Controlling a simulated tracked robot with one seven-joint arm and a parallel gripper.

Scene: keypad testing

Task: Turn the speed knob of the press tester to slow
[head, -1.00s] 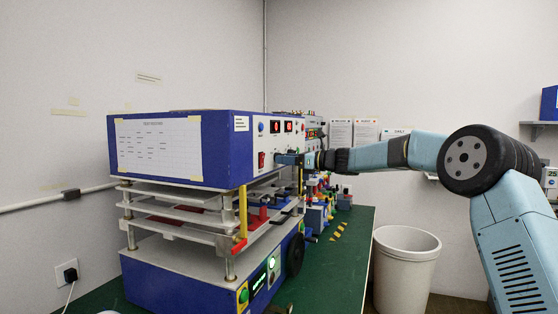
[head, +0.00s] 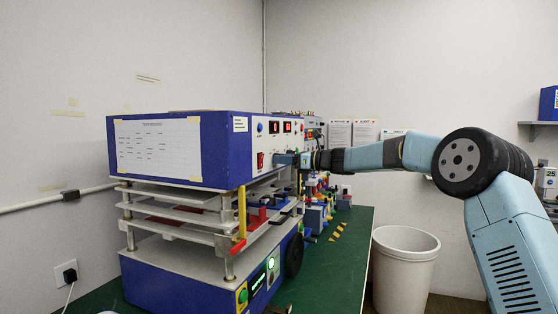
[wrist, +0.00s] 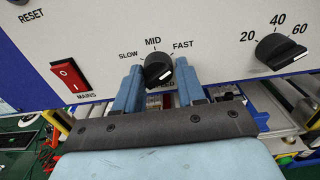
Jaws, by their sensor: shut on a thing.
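The press tester (head: 225,150) is a blue cabinet with a pale front panel, on the left in the head view. Its black speed knob (wrist: 157,72) sits below the printed words SLOW, MID and FAST in the wrist view. A white mark shows on the knob's lower right side; I cannot tell surely which word the knob is set to. My gripper (wrist: 158,66) has one blue finger on each side of the knob and is shut on it. In the head view my gripper (head: 284,159) reaches the panel from the right and hides the knob.
A red MAINS switch (wrist: 71,75) is left of the fingers, and a second black knob (wrist: 280,50) marked 20, 40, 60 is to the right. Metal shelves (head: 200,215) lie below the panel. A white bin (head: 405,265) stands beside the green bench (head: 335,270).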

